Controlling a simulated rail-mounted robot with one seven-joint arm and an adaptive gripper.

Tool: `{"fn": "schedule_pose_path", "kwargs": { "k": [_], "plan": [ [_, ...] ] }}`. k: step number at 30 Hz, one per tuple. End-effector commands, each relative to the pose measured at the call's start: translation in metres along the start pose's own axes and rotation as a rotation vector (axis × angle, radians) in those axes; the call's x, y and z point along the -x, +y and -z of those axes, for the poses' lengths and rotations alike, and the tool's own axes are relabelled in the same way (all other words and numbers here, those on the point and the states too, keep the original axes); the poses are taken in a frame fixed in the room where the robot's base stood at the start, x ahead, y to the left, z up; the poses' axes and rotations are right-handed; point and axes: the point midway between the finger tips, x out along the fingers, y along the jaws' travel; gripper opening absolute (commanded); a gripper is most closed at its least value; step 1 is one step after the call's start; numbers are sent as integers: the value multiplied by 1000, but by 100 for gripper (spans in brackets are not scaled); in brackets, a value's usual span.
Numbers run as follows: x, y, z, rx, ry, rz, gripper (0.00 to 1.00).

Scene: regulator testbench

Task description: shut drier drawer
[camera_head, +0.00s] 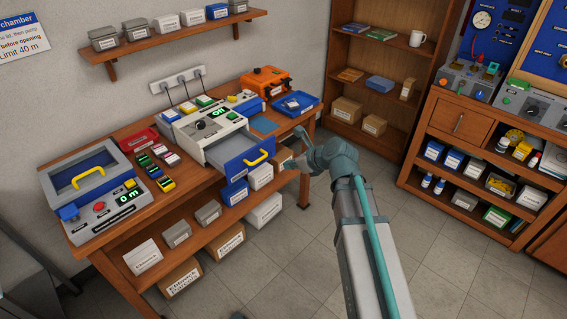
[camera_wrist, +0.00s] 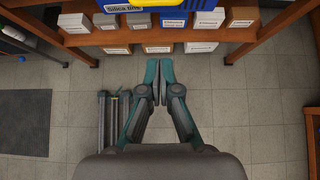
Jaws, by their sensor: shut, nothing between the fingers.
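The drier (camera_head: 209,121) is a white box with a green-lit display on the wooden bench. Its drawer (camera_head: 243,153) has a blue front with a yellow handle (camera_head: 258,158) and stands pulled out towards the aisle, its grey inside showing. In the wrist view the blue drawer front (camera_wrist: 125,20) shows at the top edge, partly cut off. My gripper (camera_wrist: 160,101) is shut and empty, its fingertips together, over the floor in front of the bench. In the head view my arm reaches in from the lower right, and the gripper is to the right of the drawer front, apart from it.
A blue-lidded chamber (camera_head: 92,178) stands at the bench's left end. White boxes (camera_head: 262,177) sit on the shelf below the drawer. The tiled floor (camera_head: 290,255) before the bench is clear.

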Motion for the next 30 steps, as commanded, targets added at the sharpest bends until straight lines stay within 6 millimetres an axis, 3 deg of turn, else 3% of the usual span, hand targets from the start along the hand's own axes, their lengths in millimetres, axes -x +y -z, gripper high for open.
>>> {"fn": "schedule_pose_path", "kwargs": {
  "k": [15,21,30],
  "plan": [
    [-92,-1,-1,2,3,-2,0],
    [-107,-1,-24,3,2,0,0],
    [-114,0,-30,3,1,1,0]
  ]
}}
